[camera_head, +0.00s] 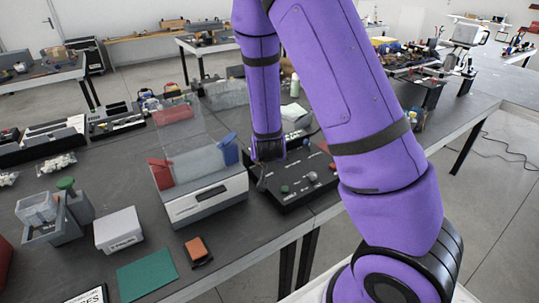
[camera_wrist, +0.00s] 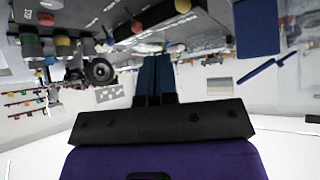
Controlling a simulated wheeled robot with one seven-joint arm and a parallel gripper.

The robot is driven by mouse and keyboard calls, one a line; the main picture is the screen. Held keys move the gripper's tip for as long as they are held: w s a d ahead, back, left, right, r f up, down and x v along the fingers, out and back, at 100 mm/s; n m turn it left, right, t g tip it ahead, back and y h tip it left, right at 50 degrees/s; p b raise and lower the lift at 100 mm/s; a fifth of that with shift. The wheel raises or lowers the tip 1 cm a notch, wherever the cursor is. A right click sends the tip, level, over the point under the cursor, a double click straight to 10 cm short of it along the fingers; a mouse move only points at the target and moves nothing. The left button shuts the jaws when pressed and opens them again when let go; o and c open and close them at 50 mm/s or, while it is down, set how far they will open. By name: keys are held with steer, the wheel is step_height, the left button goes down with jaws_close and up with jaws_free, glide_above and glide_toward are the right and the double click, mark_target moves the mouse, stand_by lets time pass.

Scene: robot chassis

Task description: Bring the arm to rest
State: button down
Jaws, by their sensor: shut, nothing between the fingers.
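My purple arm reaches up and over the table in the head view, and its far end comes down at the black control box (camera_head: 310,180). My gripper (camera_head: 262,180) is small and dark there, beside the left part of the box. Whether it touches the box I cannot tell. In the wrist view my gripper (camera_wrist: 154,76) shows two blue fingers pressed together with nothing between them. The wrist picture appears upside down, with the tabletop things along its top.
A grey device (camera_head: 205,200) with a clear panel and red and blue parts stands just left of the box. A white bin (camera_head: 119,231), a green mat (camera_head: 146,274) and an orange-black item (camera_head: 198,251) lie nearer the front edge. Other workbenches stand behind.

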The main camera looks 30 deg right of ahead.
steer(key=shift+r, duration=0.1)
stand_by(0.5)
steer(key=s+a+r+n+g+y, duration=0.1)
steer(key=s+a+r+y, duration=0.25)
steer(key=r, duration=0.55)
steer(key=s+a+r+n+y, duration=0.15)
steer(key=s+r, duration=0.25)
steer(key=r, duration=0.6)
steer(key=s+r+n, duration=0.1)
steer(key=s+r, duration=0.3)
steer(key=s, duration=0.2)
steer(key=s+r+n+g, duration=0.1)
steer(key=s+r, duration=0.2)
steer(key=s, duration=0.4)
steer(key=s+r+n, duration=0.1)
steer(key=s+r, duration=0.3)
steer(key=s, duration=0.3)
steer(key=shift+s+a+r+g+h, duration=0.25)
steer(key=shift+a+r+g+h, duration=0.05)
steer(key=shift+n, duration=0.25)
